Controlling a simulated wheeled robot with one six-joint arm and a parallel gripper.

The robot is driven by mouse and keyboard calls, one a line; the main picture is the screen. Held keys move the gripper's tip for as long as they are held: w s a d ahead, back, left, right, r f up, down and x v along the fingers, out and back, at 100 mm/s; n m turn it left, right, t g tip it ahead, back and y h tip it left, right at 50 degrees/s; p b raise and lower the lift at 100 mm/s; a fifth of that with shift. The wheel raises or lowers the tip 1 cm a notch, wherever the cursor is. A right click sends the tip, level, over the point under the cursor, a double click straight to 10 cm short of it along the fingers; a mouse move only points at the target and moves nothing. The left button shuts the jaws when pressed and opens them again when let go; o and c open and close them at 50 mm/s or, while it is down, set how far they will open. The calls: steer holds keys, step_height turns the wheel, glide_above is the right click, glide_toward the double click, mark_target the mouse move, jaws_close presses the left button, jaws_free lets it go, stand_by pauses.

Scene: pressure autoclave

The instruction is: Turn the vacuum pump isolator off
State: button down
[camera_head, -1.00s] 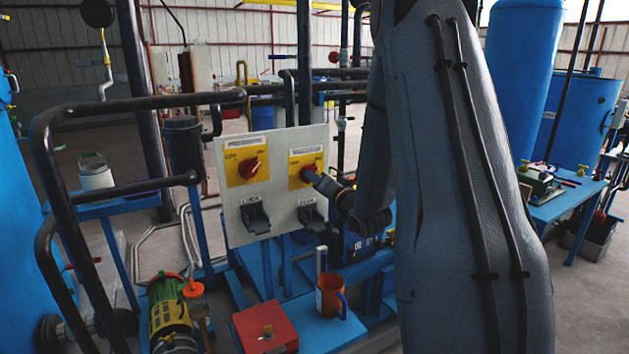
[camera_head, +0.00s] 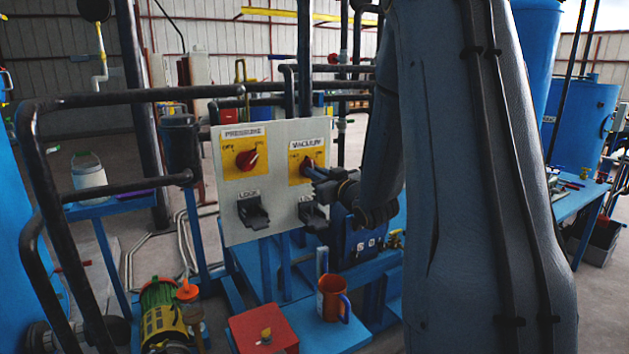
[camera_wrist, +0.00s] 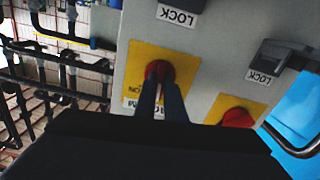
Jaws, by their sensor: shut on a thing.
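The vacuum isolator is a red knob on a yellow plate (camera_head: 300,173) labelled VACUUM, at the right of a grey panel (camera_head: 236,205). My gripper (camera_head: 310,168) reaches the plate from the right and mostly hides the knob there. In the wrist view the panel is upside down; the red vacuum knob (camera_wrist: 158,68) shows between and behind my finger tips (camera_wrist: 160,84). My gripper is shut on the knob. My fingers hide its handle, so I cannot tell its exact angle.
The red PRESSURE knob (camera_head: 246,160) is at the panel's left; it also shows in the wrist view (camera_wrist: 238,117). Black LOCK brackets (camera_head: 252,212) sit below the knobs. Black pipe railing (camera_head: 120,103) stands left. An orange mug (camera_head: 331,299) and a red box (camera_head: 264,330) stand below.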

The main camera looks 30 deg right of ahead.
steer(key=shift+f+n+b, duration=0.1)
steer(key=shift+n+b, duration=2.85)
steer(key=shift+n, duration=0.75)
steer(key=c, duration=1.8)
jaws_free()
steer(key=shift+c, duration=0.2)
steer(key=s, duration=0.8)
steer(key=shift+b, duration=0.45)
